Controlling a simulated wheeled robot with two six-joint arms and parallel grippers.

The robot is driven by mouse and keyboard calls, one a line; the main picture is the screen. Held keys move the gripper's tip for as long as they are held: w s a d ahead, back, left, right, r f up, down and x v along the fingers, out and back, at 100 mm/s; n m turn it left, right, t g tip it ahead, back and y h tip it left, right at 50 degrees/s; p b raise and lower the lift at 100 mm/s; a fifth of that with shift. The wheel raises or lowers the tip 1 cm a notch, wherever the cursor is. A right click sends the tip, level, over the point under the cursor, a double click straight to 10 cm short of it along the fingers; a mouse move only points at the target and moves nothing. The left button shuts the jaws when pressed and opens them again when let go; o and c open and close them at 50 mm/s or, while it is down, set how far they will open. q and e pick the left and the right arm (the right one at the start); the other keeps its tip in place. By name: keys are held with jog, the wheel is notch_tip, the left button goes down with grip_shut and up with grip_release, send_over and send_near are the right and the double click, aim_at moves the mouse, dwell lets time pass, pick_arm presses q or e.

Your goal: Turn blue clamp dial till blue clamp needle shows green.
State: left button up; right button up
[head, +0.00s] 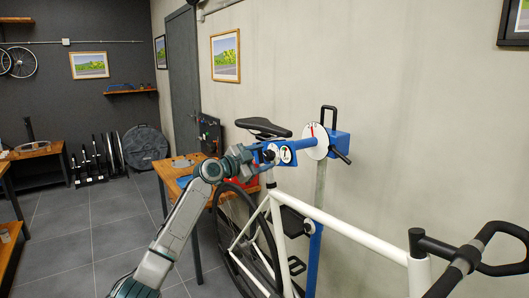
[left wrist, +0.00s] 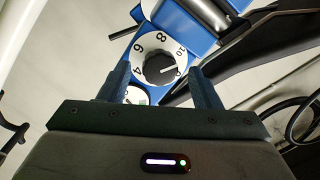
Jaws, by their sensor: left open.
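The blue clamp (head: 302,143) holds the white bicycle near its saddle. In the left wrist view the clamp dial (left wrist: 160,68) is a black knob on a white numbered plate, its white mark pointing right. My left gripper (left wrist: 159,70) is open, its two fingers on either side of the dial; I cannot tell if they touch it. In the head view the gripper (head: 262,156) partly covers the dial. A small round white gauge (head: 285,155) sits beside the dial. It also shows in the left wrist view (left wrist: 135,96), with some green, partly hidden; its needle reading is unclear. My right gripper is out of view.
A larger white disc (head: 316,141) with a red pointer and a black crank handle (head: 341,156) are on the clamp's right. The saddle (head: 262,127) is just above my left gripper. A wooden table (head: 178,172) stands behind.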

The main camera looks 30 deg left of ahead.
pick_arm(q)
jog(key=shift+w+d, duration=0.25)
jog(key=shift+w, duration=0.4)
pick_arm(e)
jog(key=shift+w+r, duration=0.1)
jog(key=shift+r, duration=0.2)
pick_arm(q)
jog(key=c, duration=1)
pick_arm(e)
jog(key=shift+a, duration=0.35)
